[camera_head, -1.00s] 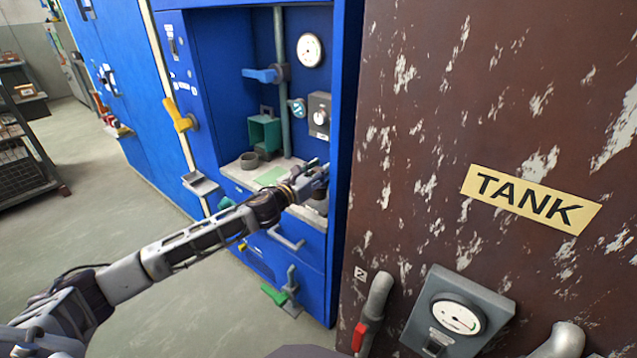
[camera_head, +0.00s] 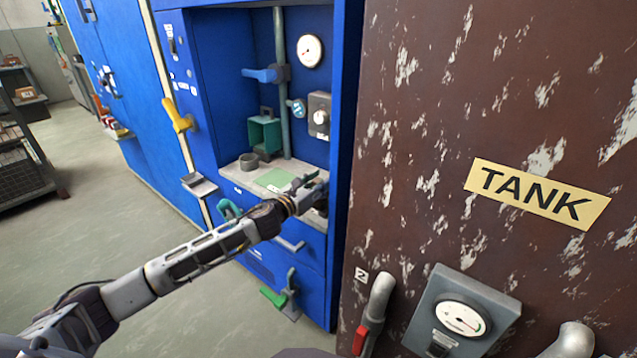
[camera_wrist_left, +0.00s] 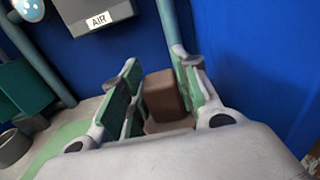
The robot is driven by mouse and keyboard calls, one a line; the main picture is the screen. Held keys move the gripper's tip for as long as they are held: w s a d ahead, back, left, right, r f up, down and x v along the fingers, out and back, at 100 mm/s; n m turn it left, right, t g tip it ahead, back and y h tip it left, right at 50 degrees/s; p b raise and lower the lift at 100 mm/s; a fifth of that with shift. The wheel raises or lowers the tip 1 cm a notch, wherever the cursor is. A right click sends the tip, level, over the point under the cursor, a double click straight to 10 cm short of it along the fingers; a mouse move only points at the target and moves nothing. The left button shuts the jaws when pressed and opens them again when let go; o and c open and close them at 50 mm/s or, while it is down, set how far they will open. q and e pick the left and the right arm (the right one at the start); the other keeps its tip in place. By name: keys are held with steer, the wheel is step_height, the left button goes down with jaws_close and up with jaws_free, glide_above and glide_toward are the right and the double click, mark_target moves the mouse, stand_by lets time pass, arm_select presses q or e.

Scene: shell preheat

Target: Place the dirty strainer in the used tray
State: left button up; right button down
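My left gripper (camera_head: 312,188) reaches into the blue cabinet's recess, low over the right part of its counter. In the left wrist view its fingers (camera_wrist_left: 160,95) have green pads and stand apart, with a brown block (camera_wrist_left: 165,96) between them. The block may be the dirty strainer or part of it; I cannot tell, nor whether the fingers press on it. In the head view my gripper hides it. A small grey tray (camera_head: 199,186) sticks out at the cabinet's front left; no label shows that it is the used tray. My right gripper is not in view.
A grey cup (camera_head: 249,162) and a green mat (camera_head: 274,179) are on the counter, left of my gripper. A green box-shaped holder (camera_head: 265,132) and a vertical pipe (camera_head: 281,95) stand behind. The rusty tank (camera_head: 480,120) blocks the right side. Open floor lies left.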

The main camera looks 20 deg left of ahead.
arm_select(q)
steer(key=o, duration=0.3)
steer(key=shift+r, duration=0.15)
steer(key=shift+v, duration=5.95)
